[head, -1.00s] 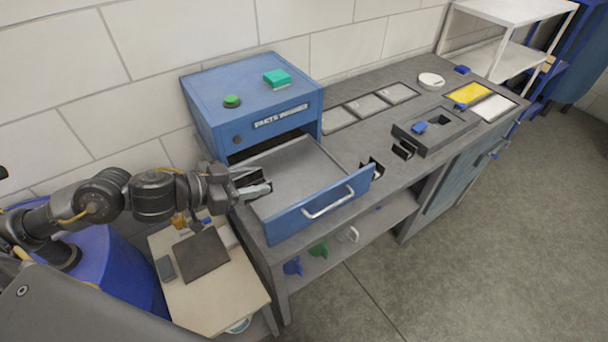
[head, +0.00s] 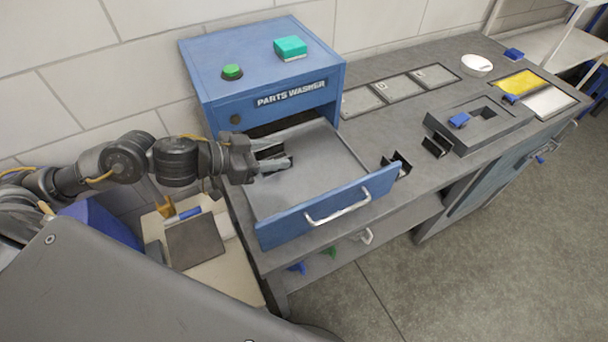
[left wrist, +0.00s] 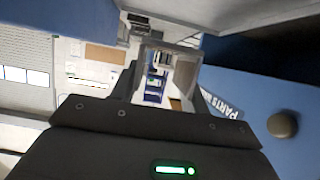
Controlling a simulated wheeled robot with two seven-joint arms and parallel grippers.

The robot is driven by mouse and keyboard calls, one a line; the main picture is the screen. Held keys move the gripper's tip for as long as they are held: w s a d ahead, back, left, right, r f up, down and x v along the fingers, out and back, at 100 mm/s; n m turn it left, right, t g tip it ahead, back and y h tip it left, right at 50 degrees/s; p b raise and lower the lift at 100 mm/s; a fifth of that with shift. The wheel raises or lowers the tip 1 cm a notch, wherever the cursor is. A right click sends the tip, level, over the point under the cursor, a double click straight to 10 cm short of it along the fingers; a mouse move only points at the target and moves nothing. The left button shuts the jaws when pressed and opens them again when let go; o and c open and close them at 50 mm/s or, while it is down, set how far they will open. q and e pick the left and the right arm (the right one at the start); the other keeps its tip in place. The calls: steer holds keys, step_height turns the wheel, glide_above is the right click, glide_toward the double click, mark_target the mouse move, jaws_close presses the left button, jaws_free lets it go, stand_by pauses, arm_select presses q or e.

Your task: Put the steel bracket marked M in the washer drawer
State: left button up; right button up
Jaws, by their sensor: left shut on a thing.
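The blue parts washer (head: 262,85) stands on the bench against the wall. Its drawer (head: 330,207) is pulled out, with a bare grey floor. My left gripper (head: 280,160) is over the left rear part of the drawer, near the washer's opening. It is shut on a small grey bracket, mostly hidden between the fingers in the head view. A grey edge between the fingers, seemingly the bracket (left wrist: 172,46), shows in the left wrist view. No letter M can be read. My right gripper is not in view.
Two dark brackets (head: 437,146) (head: 400,165) lie on the bench right of the drawer. A grey fixture (head: 480,128) with blue knobs stands beyond them. A green block (head: 290,47) and green button (head: 232,72) are on the washer top. The drawer's right half is clear.

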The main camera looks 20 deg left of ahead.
arm_select(q)
steer(key=shift+f, duration=0.15)
step_height(320, 180, down, 5)
steer(key=shift+s+f+b, duration=0.1)
steer(key=shift+b, duration=0.5)
steer(key=shift+f, duration=2.15)
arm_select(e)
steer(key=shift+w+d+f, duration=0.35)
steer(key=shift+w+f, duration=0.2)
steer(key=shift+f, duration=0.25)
arm_select(q)
steer(key=o, duration=1.2)
steer(key=shift+f, duration=0.15)
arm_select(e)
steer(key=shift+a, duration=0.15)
